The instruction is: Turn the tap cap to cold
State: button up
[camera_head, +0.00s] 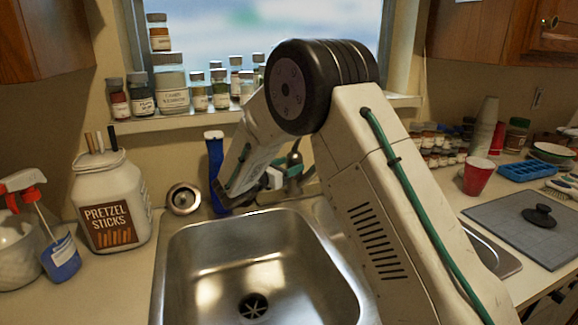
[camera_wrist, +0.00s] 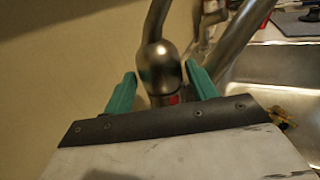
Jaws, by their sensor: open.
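The tap cap (camera_wrist: 160,64) is a rounded, shiny metal knob in the middle of the wrist view, with a small red mark near its base. My gripper (camera_wrist: 161,73) is open, with one green finger on each side of the cap. Whether either finger touches it I cannot tell. Metal tap pipes rise behind the cap. In the head view the tap (camera_head: 294,165) stands behind the sink, partly hidden by my arm. The cap and my fingertips cannot be made out there.
A blue upright object (camera_head: 214,165) stands close left of my wrist, near a round metal strainer (camera_head: 183,198). A pretzel jar (camera_head: 108,205) stands left. Jars line the sill (camera_head: 180,121). A red cup (camera_head: 478,176) is right.

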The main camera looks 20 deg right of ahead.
jog(key=shift+w+d, duration=0.15)
jog(key=shift+d, duration=0.1)
jog(key=c, duration=0.7)
jog(key=shift+s+d+r+n+t+y, duration=0.15)
jog(key=shift+n+t+y, duration=0.35)
jog(key=shift+t, duration=0.25)
jog(key=shift+s+d+f+n+t+y, duration=0.15)
jog(key=shift+n+t+y, duration=0.25)
jog(key=shift+n+t, duration=0.3)
jog(key=shift+n+t+y, duration=0.8)
jog(key=shift+t+y, duration=0.1)
jog(key=shift+t, duration=0.25)
jog(key=o, duration=0.7)
